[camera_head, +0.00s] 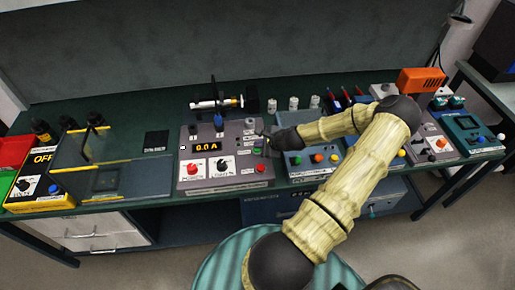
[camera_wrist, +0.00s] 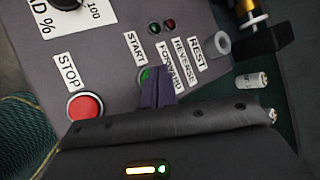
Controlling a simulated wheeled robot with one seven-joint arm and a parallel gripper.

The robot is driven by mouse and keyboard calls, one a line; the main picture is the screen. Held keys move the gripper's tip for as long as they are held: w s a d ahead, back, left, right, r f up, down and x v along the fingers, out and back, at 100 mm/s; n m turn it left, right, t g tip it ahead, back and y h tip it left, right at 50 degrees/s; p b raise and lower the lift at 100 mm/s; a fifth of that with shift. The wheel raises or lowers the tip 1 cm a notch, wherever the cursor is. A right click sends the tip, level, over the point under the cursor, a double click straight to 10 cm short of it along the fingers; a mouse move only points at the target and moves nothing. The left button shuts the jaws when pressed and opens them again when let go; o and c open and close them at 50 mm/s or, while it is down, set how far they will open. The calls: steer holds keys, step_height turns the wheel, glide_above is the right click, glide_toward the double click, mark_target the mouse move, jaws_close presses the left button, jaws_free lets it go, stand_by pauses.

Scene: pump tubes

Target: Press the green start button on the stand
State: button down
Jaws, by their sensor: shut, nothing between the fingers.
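The stand (camera_head: 225,128) is a grey sloped panel with a display reading 0.0 A, and it stands on the bench at centre. Its green start button (camera_wrist: 145,74) shows only in part in the wrist view, just below the START label, beside and partly behind my fingers. In the head view the green button (camera_head: 257,151) is small, close to my gripper (camera_head: 264,141). My gripper (camera_wrist: 155,90) is shut and empty, with its fingertips over or right beside the button. I cannot tell whether they touch it. A red stop button (camera_wrist: 85,106) sits to the left, under the STOP label.
A blue-grey panel with coloured buttons (camera_head: 306,161) stands right of the stand, beneath my arm. A syringe-like device (camera_head: 217,103) is behind the stand, with white cylinders (camera_head: 293,103) to its right. A clear screen (camera_head: 100,149) and a yellow OFF box (camera_head: 40,187) are at left.

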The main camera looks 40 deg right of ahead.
steer(key=shift+f, duration=0.45)
stand_by(0.5)
steer(key=shift+r+p, duration=0.6)
steer(key=shift+r, duration=0.45)
step_height(320, 180, up, 5)
steer(key=p, duration=0.4)
stand_by(0.9)
